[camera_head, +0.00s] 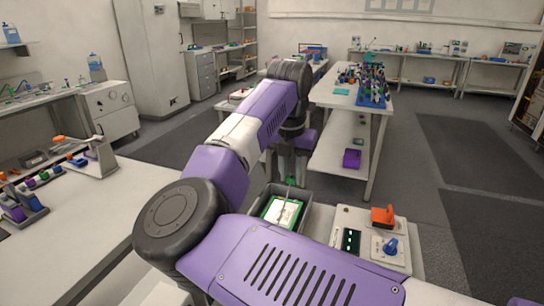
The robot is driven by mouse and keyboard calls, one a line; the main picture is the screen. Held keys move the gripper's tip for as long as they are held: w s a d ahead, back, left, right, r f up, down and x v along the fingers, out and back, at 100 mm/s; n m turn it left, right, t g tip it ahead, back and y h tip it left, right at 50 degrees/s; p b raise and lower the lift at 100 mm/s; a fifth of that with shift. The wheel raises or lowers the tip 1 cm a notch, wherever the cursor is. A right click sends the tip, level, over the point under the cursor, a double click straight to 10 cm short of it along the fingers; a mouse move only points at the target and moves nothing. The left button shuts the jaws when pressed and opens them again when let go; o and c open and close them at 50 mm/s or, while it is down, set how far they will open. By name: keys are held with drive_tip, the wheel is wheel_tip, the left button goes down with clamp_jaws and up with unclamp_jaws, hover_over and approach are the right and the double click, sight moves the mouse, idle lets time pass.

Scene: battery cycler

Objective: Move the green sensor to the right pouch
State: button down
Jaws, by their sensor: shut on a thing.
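My gripper (291,178) points down above the grey tray, in the middle of the view. It is shut on a small green thing (291,182), which looks like the green sensor. Below it, in the tray, lies a pale flat pouch (283,213) on a green base. The green thing is close to the pouch's far edge; I cannot tell whether they touch. Only one pouch shows clearly, and I cannot tell if it is the right one. My arm hides the near part of the tray.
The grey tray (313,199) has raised walls. Right of it stands a white panel (399,262) with an orange switch (384,216) and a blue knob (390,246). A white bench (75,225) with small coloured parts is at left. Dark floor lies open at right.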

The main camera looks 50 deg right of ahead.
drive_tip(key=w+d+f+p, duration=0.2)
drive_tip(key=d+f+p, duration=0.1)
drive_tip(key=d+f, duration=0.15)
hover_over(282, 211)
wheel_tip(282, 211, down, 5)
drive_tip(key=shift+n, duration=0.3)
drive_tip(key=shift+s+a+f+b, duration=0.1)
drive_tip(key=shift+a+f+b, duration=0.1)
drive_tip(key=shift+f+b, duration=1.1)
drive_tip(key=shift+a+f+b, duration=0.15)
drive_tip(key=shift+f+b, duration=0.8)
drive_tip(key=shift+f, duration=0.5)
drive_tip(key=shift+f, duration=0.55)
drive_tip(key=c, duration=1.1)
unclamp_jaws()
drive_tip(key=shift+o, duration=0.2)
wheel_tip(282, 211, up, 8)
drive_tip(key=a+b, duration=0.1)
drive_tip(key=shift+s+f, duration=0.15)
drive_tip(key=shift+s, duration=0.05)
